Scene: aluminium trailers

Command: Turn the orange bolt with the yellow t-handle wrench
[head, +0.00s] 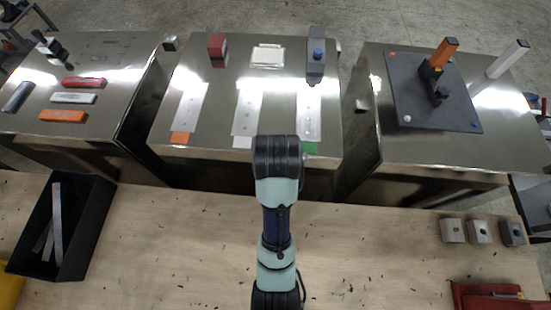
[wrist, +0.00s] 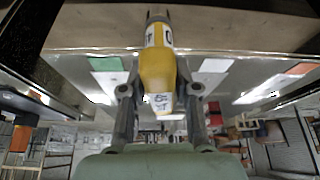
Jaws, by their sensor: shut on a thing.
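In the wrist view my gripper (wrist: 159,92) is shut on a yellow piece (wrist: 157,70) with white labels and dark markings, which looks like the t-handle wrench. The piece sits between both fingers, and its far end reaches the top of the picture. In the head view my arm hides the gripper and the wrench. I cannot single out the orange bolt. An orange-ended metal strip (head: 187,104) lies at the left of the middle trailer top, with small dots too small to identify.
The middle trailer (head: 220,85) also bears white-ended (head: 246,113) and green-ended (head: 308,110) strips. A grey plate (head: 455,105) with an upright orange-topped piece (head: 440,55) is on the right trailer. A black bin (head: 90,225) and grey blocks (head: 479,232) are on the wooden bench (head: 180,250).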

